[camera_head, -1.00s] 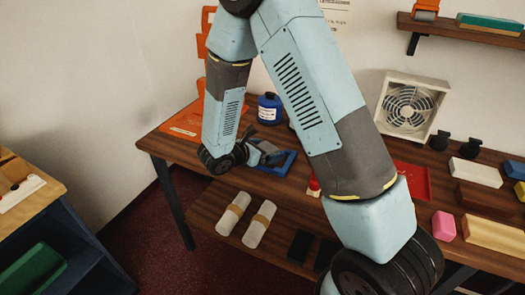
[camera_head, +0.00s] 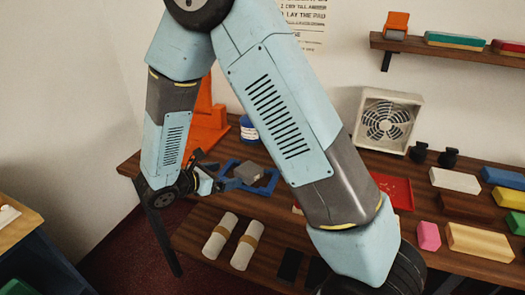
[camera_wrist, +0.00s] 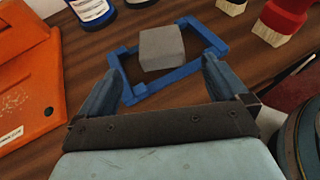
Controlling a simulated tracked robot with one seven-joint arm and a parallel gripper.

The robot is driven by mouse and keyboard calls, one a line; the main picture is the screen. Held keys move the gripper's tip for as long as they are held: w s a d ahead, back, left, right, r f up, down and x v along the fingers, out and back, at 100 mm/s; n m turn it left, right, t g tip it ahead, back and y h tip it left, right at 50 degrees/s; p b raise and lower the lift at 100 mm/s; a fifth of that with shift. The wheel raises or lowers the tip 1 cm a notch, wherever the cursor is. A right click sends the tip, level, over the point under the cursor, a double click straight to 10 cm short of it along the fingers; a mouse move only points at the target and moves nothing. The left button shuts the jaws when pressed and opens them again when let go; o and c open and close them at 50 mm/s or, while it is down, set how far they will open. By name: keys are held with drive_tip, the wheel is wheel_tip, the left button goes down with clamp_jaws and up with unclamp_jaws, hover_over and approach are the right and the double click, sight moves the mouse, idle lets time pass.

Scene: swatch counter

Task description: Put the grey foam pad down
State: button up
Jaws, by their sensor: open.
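The grey foam pad (camera_head: 249,173) is a small grey block at the blue open frame (camera_head: 268,188) on the wooden counter. In the wrist view the pad (camera_wrist: 161,48) sits towards the far side of the blue frame (camera_wrist: 165,90), overlapping its far bar in the picture; I cannot tell whether it touches that bar. My gripper (camera_wrist: 160,74) is open and empty, its two blue fingers spread on the near side of the pad. In the head view my gripper (camera_head: 218,180) is just left of the pad, apart from it.
An orange stand (camera_head: 207,125) and a blue bottle (camera_head: 249,128) are behind my arm. Brushes (camera_wrist: 281,20) lie right of the frame. A red tray (camera_head: 397,192), a fan (camera_head: 386,121) and several coloured blocks are further right. Two rolls (camera_head: 220,237) lie on the lower shelf.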

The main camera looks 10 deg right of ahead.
drive_tip(key=s+d+r+m+g+y, duration=0.2)
drive_tip(key=s+d+r+m+g, duration=0.15)
drive_tip(key=d+r+m, duration=0.35)
drive_tip(key=s+d+r+m+g+y, duration=0.1)
drive_tip(key=s+d+r+m+g, duration=0.25)
drive_tip(key=d+r+m, duration=0.4)
drive_tip(key=s+d+r+m+t+y, duration=0.2)
drive_tip(key=s+d+r+m+y, duration=0.1)
drive_tip(key=s+r+m+y, duration=0.1)
drive_tip(key=s+d+r+m+t+y, duration=0.3)
drive_tip(key=s+r+m+y, duration=0.1)
drive_tip(key=s+r+m, duration=0.2)
drive_tip(key=shift+s+d+r, duration=0.25)
drive_tip(key=shift+s+r, duration=0.3)
drive_tip(key=shift+s, duration=0.6)
